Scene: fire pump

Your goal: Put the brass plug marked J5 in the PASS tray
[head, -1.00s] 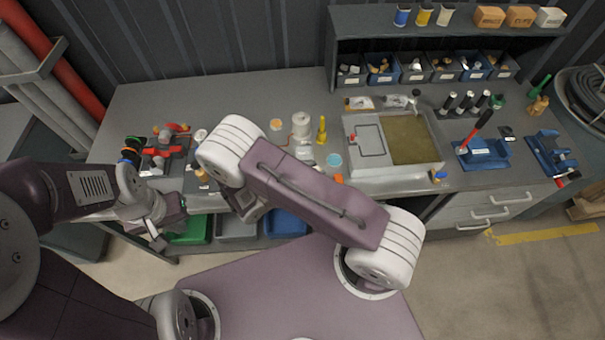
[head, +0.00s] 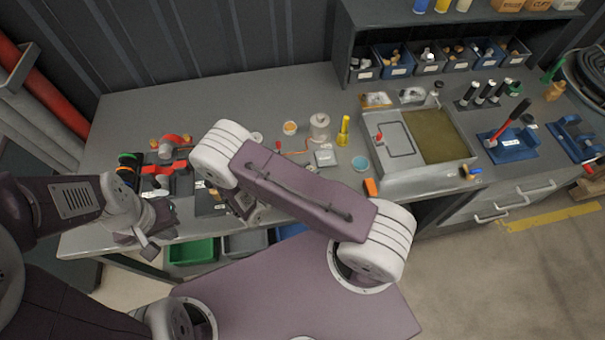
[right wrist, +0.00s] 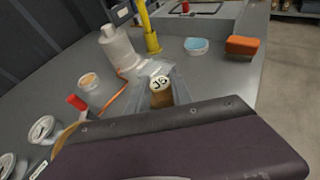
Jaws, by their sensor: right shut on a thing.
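The brass plug marked J5 (right wrist: 162,98) shows in the right wrist view, its pale round top with black letters facing the camera. My right gripper (right wrist: 160,85) is shut on it, partly hidden by the dark wrist housing. In the head view my right arm's purple link covers most of that gripper and the plug. My left gripper (head: 147,244) hangs at the bench's front left edge, away from the plug; its jaw opening is unclear. No PASS label is readable. A green tray (head: 192,252) sits low under the bench's front left.
On the bench (head: 245,100) stand a pale bottle (head: 319,128), a yellow post (head: 343,130), a blue-lidded dish (head: 360,163) and an orange block (head: 371,187). A grey basin (head: 432,182) lies to their right. A grey tray (head: 245,242) is beside the green one.

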